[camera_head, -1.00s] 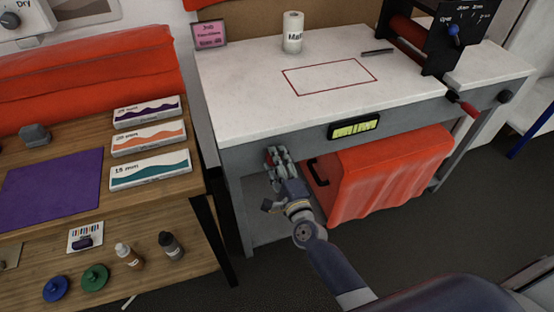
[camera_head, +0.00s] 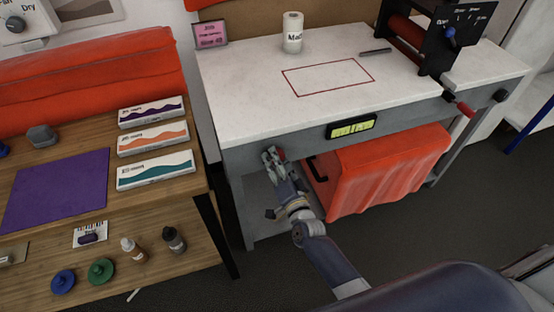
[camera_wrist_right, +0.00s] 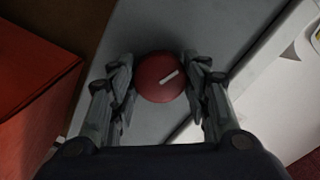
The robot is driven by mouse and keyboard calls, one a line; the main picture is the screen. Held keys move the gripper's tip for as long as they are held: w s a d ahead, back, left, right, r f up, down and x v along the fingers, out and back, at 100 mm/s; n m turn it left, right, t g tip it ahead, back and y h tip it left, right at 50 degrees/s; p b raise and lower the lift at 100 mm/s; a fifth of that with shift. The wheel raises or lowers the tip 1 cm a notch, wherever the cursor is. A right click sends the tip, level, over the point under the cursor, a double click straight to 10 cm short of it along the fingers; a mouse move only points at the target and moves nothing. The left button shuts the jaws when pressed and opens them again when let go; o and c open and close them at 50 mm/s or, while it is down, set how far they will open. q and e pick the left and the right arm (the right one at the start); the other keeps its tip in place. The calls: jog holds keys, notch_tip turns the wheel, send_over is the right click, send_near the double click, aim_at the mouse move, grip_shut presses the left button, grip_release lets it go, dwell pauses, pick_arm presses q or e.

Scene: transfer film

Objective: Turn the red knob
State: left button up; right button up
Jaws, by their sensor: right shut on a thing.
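The red knob (camera_head: 281,154) is on the grey front face of the white-topped table, partly hidden behind my right gripper in the head view. In the right wrist view the round red knob (camera_wrist_right: 158,84) sits between the two fingers, with a short white mark on its face slanting up to the right. My right gripper (camera_wrist_right: 160,80) is shut on the knob, one finger on each side. In the head view this gripper (camera_head: 271,157) reaches up to the table front from below. My left gripper is not in view.
A lit yellow-green display (camera_head: 352,127) is on the table front, right of the knob. A red-draped box (camera_head: 390,170) stands under the table, close to my right arm. A black machine (camera_head: 435,40) stands at the table's right. A wooden shelf unit (camera_head: 185,270) is at left.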

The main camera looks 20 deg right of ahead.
jog(key=shift+f+n, duration=0.1)
jog(key=shift+n, duration=0.4)
jog(key=o, duration=1.1)
jog(key=shift+c, duration=0.2)
jog(key=s, duration=1.2)
jog(key=shift+d, duration=0.2)
